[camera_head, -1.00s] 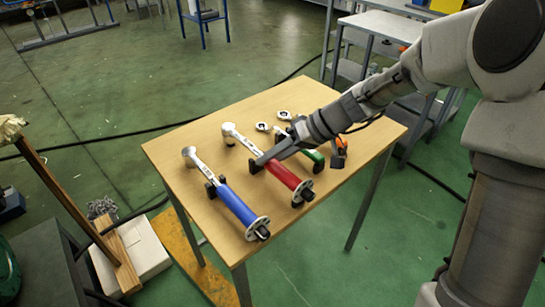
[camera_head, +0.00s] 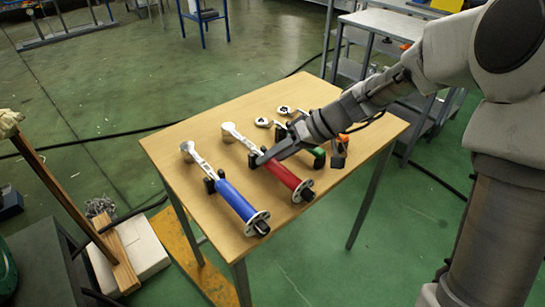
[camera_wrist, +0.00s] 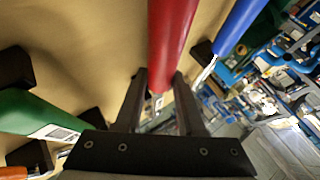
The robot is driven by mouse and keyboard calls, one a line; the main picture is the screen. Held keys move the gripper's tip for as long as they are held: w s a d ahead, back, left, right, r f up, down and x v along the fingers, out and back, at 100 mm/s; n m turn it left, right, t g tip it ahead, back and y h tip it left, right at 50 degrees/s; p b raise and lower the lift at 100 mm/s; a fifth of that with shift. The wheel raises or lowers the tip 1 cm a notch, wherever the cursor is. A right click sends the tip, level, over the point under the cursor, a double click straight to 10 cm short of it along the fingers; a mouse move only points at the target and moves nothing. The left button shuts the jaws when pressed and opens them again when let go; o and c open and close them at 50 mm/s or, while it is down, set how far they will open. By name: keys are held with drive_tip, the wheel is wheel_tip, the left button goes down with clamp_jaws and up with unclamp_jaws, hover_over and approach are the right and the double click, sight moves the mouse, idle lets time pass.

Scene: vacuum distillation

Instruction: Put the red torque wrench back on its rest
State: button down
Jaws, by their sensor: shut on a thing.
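The red torque wrench (camera_head: 284,175) lies lengthwise over the wooden table, between the blue and green wrenches, with its silver head toward the far left. My gripper (camera_head: 260,160) reaches it from the upper right and is shut on it near the handle's head-side end. In the wrist view the red handle (camera_wrist: 170,40) runs between my two fingers (camera_wrist: 160,88). A black rest block (camera_head: 253,161) shows beside the fingertips. I cannot tell whether the wrench touches its rest, as the gripper and handle hide the contact.
A blue wrench (camera_head: 236,202) lies on the left and a green one (camera_head: 317,153) on the right, close to the red one. An orange-handled tool (camera_head: 342,139) is further right.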

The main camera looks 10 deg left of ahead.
drive_tip(key=shift+c, duration=2.2)
unclamp_jaws()
drive_tip(key=shift+f, duration=0.15)
